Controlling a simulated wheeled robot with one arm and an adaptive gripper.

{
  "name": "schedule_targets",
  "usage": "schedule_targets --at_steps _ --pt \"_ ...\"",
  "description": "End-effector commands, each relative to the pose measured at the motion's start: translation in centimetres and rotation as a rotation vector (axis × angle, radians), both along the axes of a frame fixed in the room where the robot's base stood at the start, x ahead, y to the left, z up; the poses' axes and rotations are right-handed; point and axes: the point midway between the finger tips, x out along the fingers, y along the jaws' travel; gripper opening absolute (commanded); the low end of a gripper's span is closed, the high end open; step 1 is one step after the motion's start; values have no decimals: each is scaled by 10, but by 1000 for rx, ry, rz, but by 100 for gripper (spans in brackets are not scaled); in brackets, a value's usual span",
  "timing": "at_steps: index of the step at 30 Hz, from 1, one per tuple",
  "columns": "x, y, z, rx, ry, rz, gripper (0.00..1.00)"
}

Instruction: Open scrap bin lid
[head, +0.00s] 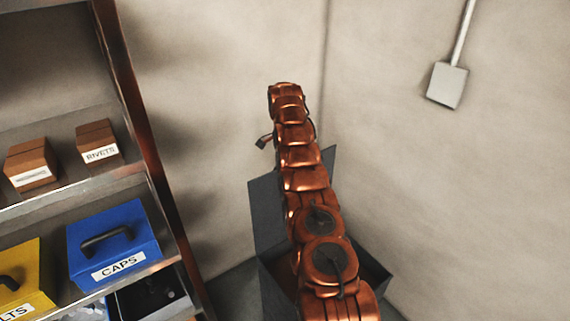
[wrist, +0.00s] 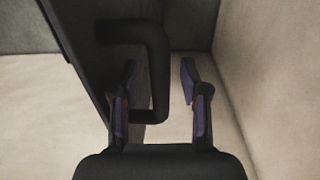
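The scrap bin (head: 270,290) is a dark grey box at the bottom centre of the head view, partly hidden behind my arm. Its dark lid (head: 265,212) stands raised at the back of the bin, and part of the bin's inside shows to the right of my arm. In the wrist view the lid (wrist: 92,65) is a dark panel on the left, with a black bent handle (wrist: 157,70) on it. My gripper (wrist: 160,80) is open, its fingers apart on either side of the handle's long bar. The right finger is clear of the bar.
A metal shelf (head: 80,190) on the left holds brown boxes, a blue CAPS bin (head: 115,240) and a yellow bin (head: 22,278). Bare walls meet in a corner behind the scrap bin. A grey wall box (head: 447,85) hangs at upper right.

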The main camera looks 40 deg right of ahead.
Motion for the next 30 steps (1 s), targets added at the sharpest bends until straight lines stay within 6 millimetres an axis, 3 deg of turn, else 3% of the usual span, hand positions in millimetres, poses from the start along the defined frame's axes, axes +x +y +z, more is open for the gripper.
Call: schedule_targets --at_steps 16,30 --pt "-3 -1 1 -2 -2 -1 45" --pt "-21 -1 0 0 0 -3 45"
